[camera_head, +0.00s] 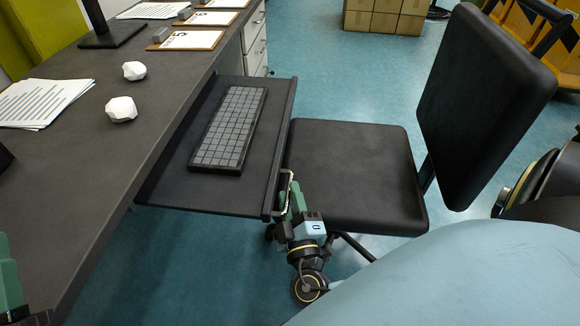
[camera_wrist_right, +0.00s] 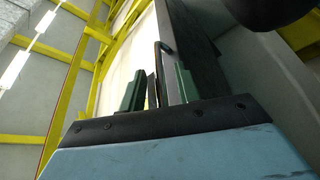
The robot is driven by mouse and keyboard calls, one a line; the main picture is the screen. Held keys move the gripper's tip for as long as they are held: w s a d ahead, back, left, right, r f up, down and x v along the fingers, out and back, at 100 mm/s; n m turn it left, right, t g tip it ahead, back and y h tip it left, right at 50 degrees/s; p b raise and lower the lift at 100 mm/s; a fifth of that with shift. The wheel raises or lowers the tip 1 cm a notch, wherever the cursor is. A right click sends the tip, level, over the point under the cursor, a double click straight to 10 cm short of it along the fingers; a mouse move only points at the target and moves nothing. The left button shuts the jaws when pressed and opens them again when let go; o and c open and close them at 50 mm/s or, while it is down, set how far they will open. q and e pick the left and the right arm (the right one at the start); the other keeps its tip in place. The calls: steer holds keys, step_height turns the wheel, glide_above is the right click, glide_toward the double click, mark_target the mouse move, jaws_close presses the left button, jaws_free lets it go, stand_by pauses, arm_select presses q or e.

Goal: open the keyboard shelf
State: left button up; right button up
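The dark keyboard shelf (camera_head: 262,160) stands pulled out from under the desk (camera_head: 100,165), with a grey keyboard (camera_head: 230,128) on it. A pale, thin handle (camera_head: 284,190) is on its front edge near the close corner. My right gripper (camera_head: 290,192) is at this handle. In the right wrist view, the green fingers of my right gripper (camera_wrist_right: 158,90) stand apart, with the bent handle (camera_wrist_right: 164,50) between them and a gap showing.
A black office chair (camera_head: 350,165) stands close to the shelf's front edge, its seat beside the right gripper. Papers (camera_head: 45,102) and two white crumpled lumps (camera_head: 121,109) lie on the desk. Cardboard boxes (camera_head: 385,16) stand at the back. Some blue floor is clear beyond the shelf.

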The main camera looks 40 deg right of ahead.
arm_select(q)
steer(key=shift+w+f+g+y+p, duration=0.2)
steer(key=shift+w+f+g+p, duration=0.15)
steer(key=shift+f+g, duration=0.3)
steer(key=shift+w+f+g+y+p, duration=0.2)
steer(key=shift+w+f+g+p, duration=0.15)
steer(key=shift+f+g, duration=0.25)
arm_select(e)
steer(key=v, duration=1.3)
steer(key=shift+s, duration=0.2)
steer(key=shift+s+f, duration=0.1)
